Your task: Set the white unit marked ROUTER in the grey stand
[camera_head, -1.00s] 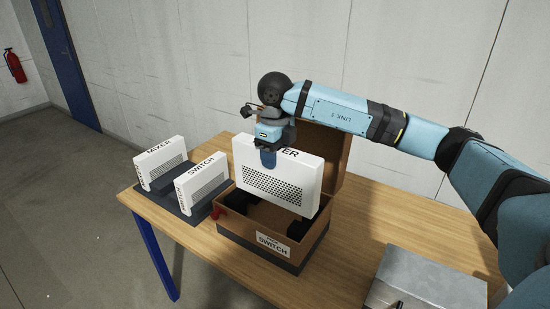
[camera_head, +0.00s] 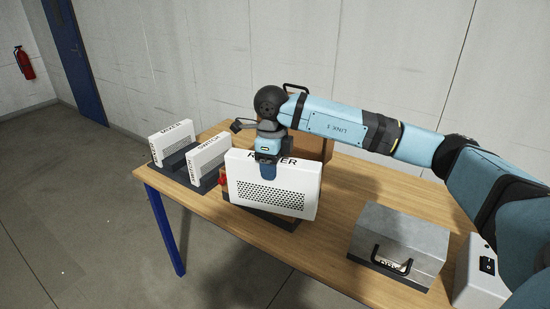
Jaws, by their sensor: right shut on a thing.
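The white unit marked ROUTER (camera_head: 297,203) is held upright in the middle of the view, in front of the cardboard box. My right gripper (camera_head: 266,168) is shut on its top edge and covers part of the lettering. The grey stand (camera_head: 206,184) is on the table to the left. It holds a white unit marked MIXER (camera_head: 171,143) and one marked SWITCH (camera_head: 208,160), both upright, with a space between them. The ROUTER unit is to the right of the stand and apart from it. My left gripper is not in view.
A small red thing (camera_head: 223,181) is between stand and box. A metal case (camera_head: 400,244) with a black handle and a white box (camera_head: 480,275) are at the right. Table between box and case is clear.

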